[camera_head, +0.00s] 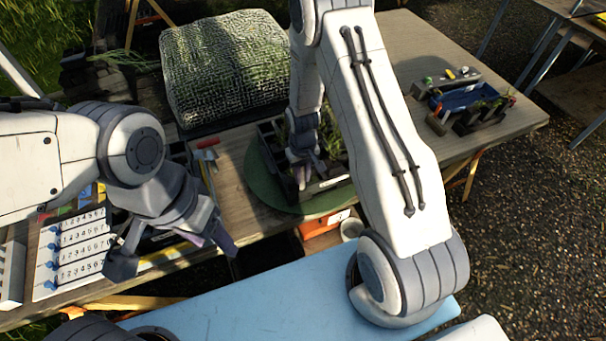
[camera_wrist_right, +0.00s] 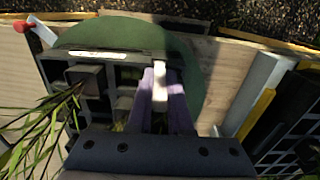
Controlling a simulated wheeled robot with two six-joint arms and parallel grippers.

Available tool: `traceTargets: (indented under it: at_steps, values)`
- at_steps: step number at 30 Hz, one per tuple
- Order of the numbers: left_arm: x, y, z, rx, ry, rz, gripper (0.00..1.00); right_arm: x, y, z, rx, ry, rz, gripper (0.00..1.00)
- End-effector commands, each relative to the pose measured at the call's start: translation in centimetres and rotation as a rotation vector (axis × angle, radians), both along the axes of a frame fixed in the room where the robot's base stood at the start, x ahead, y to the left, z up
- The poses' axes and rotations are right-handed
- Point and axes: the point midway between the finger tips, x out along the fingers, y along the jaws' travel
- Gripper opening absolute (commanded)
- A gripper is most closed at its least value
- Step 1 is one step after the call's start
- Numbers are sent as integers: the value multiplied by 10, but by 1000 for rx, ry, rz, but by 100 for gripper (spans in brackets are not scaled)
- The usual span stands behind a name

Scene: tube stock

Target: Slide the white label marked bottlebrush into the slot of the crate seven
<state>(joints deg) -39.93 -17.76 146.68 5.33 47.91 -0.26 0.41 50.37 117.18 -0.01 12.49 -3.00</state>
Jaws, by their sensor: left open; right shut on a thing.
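A dark crate with plants in it (camera_head: 343,190) sits on a round green turntable (camera_head: 262,185); no number is readable on it. It also shows in the right wrist view (camera_wrist_right: 60,72), with compartments and a pale strip (camera_wrist_right: 97,55) along one wall. My right gripper (camera_head: 303,172) is over the crate. In the right wrist view its purple fingers (camera_wrist_right: 165,98) are shut on a narrow white label (camera_wrist_right: 160,82), seen nearly edge-on; its writing cannot be read. My left gripper (camera_head: 175,254) is open and empty, over the table's front left.
White numbered strips (camera_head: 82,240) lie at the left. A mesh-covered mound (camera_head: 225,65) stands behind the turntable. A blue tray (camera_head: 468,97) with small items is at the far right. The wooden table (camera_head: 425,45) has bare room at the back right.

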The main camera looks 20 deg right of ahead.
Motion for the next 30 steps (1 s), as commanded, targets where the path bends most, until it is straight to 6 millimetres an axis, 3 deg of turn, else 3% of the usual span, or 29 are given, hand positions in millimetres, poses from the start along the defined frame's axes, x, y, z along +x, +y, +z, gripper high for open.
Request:
traceTargets:
  at_steps: [30]
  values:
    - [0,0,-30,0,0,0,59,0,0,-39,0,0,0,0]
